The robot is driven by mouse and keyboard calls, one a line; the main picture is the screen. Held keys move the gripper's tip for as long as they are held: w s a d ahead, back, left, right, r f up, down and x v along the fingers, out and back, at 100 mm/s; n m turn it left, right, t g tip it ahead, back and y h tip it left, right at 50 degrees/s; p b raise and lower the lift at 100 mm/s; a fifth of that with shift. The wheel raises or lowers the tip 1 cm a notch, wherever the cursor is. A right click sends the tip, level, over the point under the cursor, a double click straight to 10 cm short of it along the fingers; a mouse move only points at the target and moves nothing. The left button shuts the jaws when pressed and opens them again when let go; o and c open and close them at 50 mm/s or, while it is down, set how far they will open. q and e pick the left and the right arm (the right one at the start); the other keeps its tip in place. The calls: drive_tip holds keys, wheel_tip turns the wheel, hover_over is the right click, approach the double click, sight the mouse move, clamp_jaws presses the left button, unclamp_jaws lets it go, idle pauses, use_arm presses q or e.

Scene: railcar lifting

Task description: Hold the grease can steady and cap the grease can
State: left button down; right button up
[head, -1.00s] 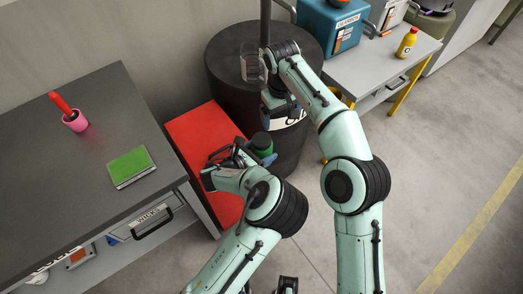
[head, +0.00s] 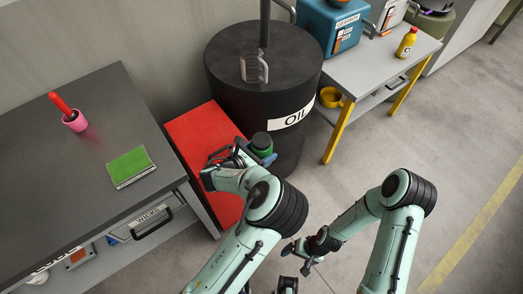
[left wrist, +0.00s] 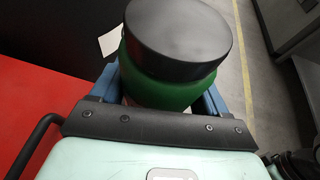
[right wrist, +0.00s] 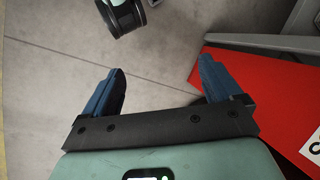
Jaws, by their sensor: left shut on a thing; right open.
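The grease can (head: 264,150) is green with a black cap on its top. In the left wrist view the green can (left wrist: 165,92) stands between my left gripper's blue fingers, and the black cap (left wrist: 178,38) covers its top. My left gripper (head: 256,157) is shut on the can, beside the red surface and in front of the oil drum. My right gripper (head: 300,250) is at the lower middle, apart from the can. In the right wrist view its blue fingers (right wrist: 160,90) are spread with only floor between them.
A black oil drum (head: 225,80) with a clear jug (head: 254,68) on top stands behind the can. A red cabinet top (head: 195,135) lies left of it. A dark workbench (head: 60,190) holds a green book (head: 130,167) and a pink cup (head: 75,122). The floor at right is clear.

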drive_tip(key=s+d+m, duration=0.1)
drive_tip(key=s, duration=0.5)
drive_tip(key=shift+r+t+h, duration=0.3)
drive_tip(key=shift+r, duration=0.15)
use_arm(q)
drive_tip(key=s+a+n+t+y, duration=0.1)
drive_tip(key=s+a+n+y, duration=0.2)
drive_tip(key=a, duration=0.3)
drive_tip(key=s+a+n+t+y, duration=0.2)
drive_tip(key=a+n+y, duration=0.3)
drive_tip(key=a, duration=0.2)
drive_tip(key=shift+s+a+f+y, duration=0.3)
drive_tip(key=shift+s+f+y, duration=0.1)
drive_tip(key=shift+f, duration=0.05)
use_arm(e)
drive_tip(key=shift+c, duration=0.2)
